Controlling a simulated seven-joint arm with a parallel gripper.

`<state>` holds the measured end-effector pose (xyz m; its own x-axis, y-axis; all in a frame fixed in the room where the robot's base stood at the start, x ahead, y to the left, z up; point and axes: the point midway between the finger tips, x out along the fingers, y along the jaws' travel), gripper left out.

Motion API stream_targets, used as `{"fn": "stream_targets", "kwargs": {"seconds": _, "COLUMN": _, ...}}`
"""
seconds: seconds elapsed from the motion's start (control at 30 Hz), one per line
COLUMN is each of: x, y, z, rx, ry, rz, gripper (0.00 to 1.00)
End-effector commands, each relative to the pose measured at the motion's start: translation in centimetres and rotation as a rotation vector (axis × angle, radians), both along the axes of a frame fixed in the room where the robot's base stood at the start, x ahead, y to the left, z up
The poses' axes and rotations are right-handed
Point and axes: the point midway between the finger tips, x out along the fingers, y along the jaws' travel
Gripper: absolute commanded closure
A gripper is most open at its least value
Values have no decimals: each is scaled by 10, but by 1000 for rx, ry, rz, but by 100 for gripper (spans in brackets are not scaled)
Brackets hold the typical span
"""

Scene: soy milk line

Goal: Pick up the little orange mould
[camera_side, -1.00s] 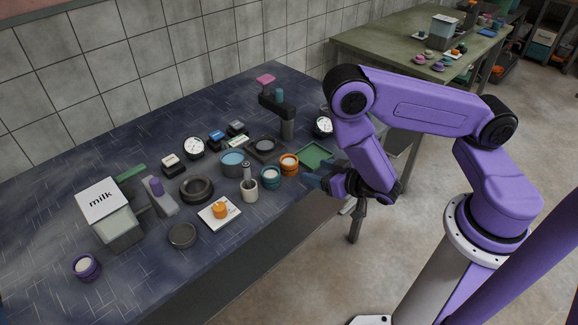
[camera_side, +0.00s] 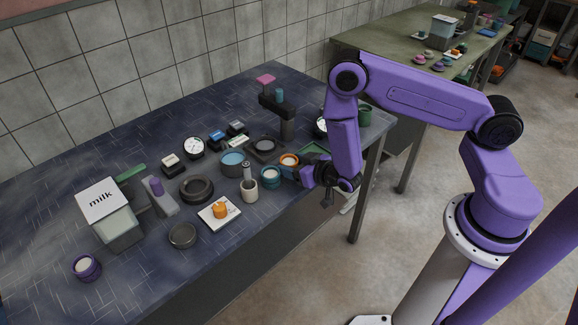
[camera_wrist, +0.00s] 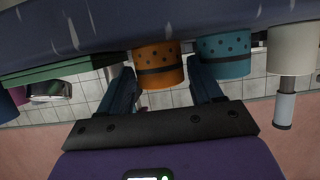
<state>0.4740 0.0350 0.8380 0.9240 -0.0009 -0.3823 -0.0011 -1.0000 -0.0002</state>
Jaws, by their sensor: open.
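The little orange mould (camera_side: 289,159), a round cup with pale contents, stands near the front edge of the dark blue table (camera_side: 60,200). In the wrist view the orange mould (camera_wrist: 157,58) shows small holes and a dark band, and it appears upside down. My gripper (camera_side: 296,173) is at the table's front edge, close beside the mould. In the wrist view my gripper (camera_wrist: 163,78) is open, with one blue finger on each side of the mould's picture. Whether either finger touches it, I cannot tell.
A teal mould (camera_side: 270,177) stands close to the orange one, also in the wrist view (camera_wrist: 224,56). A whitish pot with a grey handle (camera_side: 250,191) is beyond it. A green tray (camera_side: 316,149) lies on the other side. A small orange piece (camera_side: 220,211) sits on a white board.

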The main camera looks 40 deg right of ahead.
Motion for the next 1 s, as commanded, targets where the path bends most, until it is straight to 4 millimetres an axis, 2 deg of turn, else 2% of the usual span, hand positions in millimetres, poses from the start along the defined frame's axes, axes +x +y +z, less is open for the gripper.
{"fn": "stream_targets", "kwargs": {"seconds": 0.17, "x": 0, "y": 0, "z": 0, "rx": 0, "ry": 1, "rz": 0, "gripper": 35}}
{"fn": "stream_targets", "kwargs": {"seconds": 0.2, "x": 0, "y": 0, "z": 0, "rx": 0, "ry": 1, "rz": 0, "gripper": 42}}
{"fn": "stream_targets", "kwargs": {"seconds": 0.27, "x": 0, "y": 0, "z": 0, "rx": 0, "ry": 1, "rz": 0, "gripper": 61}}
{"fn": "stream_targets", "kwargs": {"seconds": 0.3, "x": 0, "y": 0, "z": 0, "rx": 0, "ry": 1, "rz": 0, "gripper": 74}}
{"fn": "stream_targets", "kwargs": {"seconds": 0.33, "x": 0, "y": 0, "z": 0, "rx": 0, "ry": 1, "rz": 0, "gripper": 79}}
{"fn": "stream_targets", "kwargs": {"seconds": 0.73, "x": 0, "y": 0, "z": 4, "rx": 0, "ry": 0, "rz": 0, "gripper": 80}}
{"fn": "stream_targets", "kwargs": {"seconds": 1.0, "x": 0, "y": 0, "z": 27, "rx": 1, "ry": -1, "rz": 0, "gripper": 80}}
